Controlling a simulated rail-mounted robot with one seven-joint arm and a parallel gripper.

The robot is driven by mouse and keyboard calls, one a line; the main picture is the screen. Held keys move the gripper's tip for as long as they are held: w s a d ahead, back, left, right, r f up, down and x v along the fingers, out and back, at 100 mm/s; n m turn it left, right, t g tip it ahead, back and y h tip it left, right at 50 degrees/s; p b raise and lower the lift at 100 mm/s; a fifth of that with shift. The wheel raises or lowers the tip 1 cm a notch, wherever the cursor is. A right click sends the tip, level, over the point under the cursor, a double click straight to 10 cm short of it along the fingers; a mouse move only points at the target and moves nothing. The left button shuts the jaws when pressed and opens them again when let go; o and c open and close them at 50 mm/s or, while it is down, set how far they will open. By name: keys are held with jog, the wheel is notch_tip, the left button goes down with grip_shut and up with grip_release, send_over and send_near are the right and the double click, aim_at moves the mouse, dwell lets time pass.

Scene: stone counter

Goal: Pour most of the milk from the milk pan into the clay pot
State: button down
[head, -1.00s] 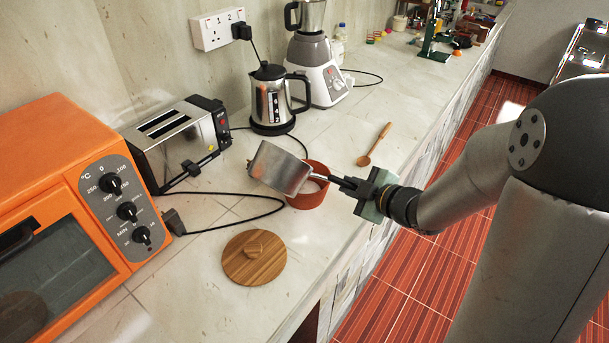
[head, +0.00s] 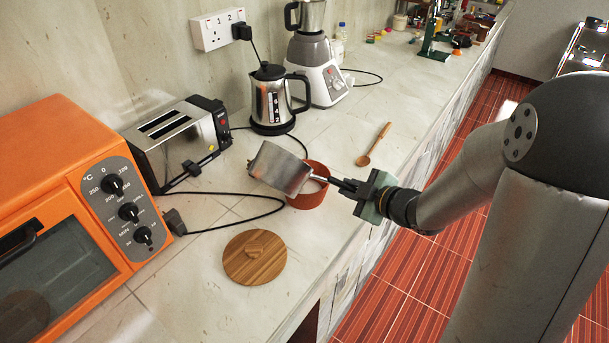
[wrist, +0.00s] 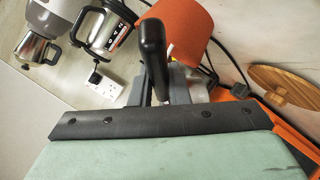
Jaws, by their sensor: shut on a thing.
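My gripper (head: 349,187) is shut on that handle, to the right of the pot. The pan partly hides the pot's rim, and the inside of the pan is hidden.
A round wooden lid (head: 254,262) lies in front of the pot and a wooden spoon (head: 374,146) behind it. A toaster (head: 178,143), kettle (head: 271,100), blender (head: 318,75) and orange oven (head: 60,200) line the wall. A black cable (head: 245,194) runs left of the pot.

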jog(key=shift+f+m+g+y+p, duration=0.4)
jog(key=shift+f+m+g+p, duration=0.5)
jog(key=shift+f+p, duration=0.95)
dwell(2.3)
